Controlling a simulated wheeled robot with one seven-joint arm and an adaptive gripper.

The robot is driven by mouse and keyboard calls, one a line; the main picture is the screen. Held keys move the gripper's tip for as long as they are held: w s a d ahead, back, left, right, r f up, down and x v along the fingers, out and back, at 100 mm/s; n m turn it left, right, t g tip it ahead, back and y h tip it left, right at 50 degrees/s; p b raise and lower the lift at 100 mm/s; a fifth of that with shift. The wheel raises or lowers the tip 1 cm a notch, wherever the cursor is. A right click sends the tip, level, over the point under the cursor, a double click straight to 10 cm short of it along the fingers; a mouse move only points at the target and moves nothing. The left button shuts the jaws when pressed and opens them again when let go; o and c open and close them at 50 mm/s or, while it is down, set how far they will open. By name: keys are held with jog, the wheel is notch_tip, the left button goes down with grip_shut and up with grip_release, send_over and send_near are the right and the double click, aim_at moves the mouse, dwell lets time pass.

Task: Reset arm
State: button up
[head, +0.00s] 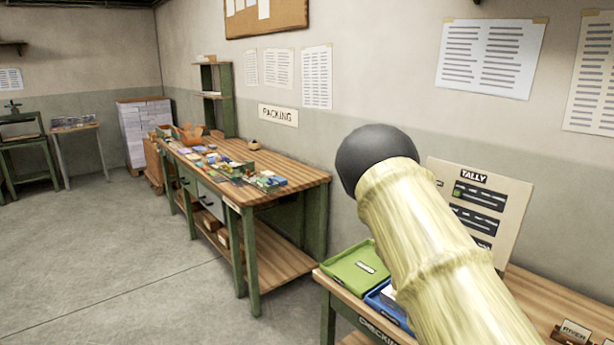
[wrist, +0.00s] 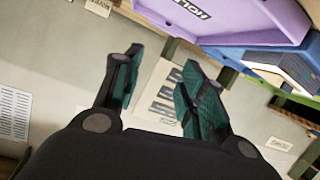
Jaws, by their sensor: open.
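My gripper (wrist: 160,62) is in the wrist view, with its two dark fingers with green inner pads spread apart. Nothing is between the fingers. A purple tray (wrist: 235,20) with a label shows past the fingertips at the top, apart from them. In the head view my arm crosses the right foreground and hides part of the checking table; my gripper is not seen there.
A green tray (head: 354,266) and a blue tray (head: 389,308) stand on the checking table (head: 332,284), with a tally board (head: 505,235) behind. The packing table (head: 290,182) holds several small items. Open floor (head: 130,260) lies left.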

jog(key=s+a+f+n+g+y, duration=0.25)
jog(key=s+a+f, duration=0.35)
jog(key=s+f, duration=0.3)
jog(key=s+a+f+n+g+y, duration=0.2)
jog(key=s+a+f+y, duration=0.35)
jog(key=f, duration=0.55)
jog(key=s+a+f+n+g+y, duration=0.2)
jog(key=s+a+f, duration=0.1)
jog(key=s+a, duration=0.55)
jog(key=s+a+f+n+g+y, duration=0.1)
jog(key=s+a+f+g, duration=0.3)
jog(key=s, duration=0.7)
notch_tip(320, 180, down, 9)
jog(key=t+b, duration=0.1)
jog(key=b, duration=0.9)
jog(key=shift+w+a, duration=0.4)
jog(key=shift+w+r, duration=0.1)
jog(key=shift+r, duration=0.05)
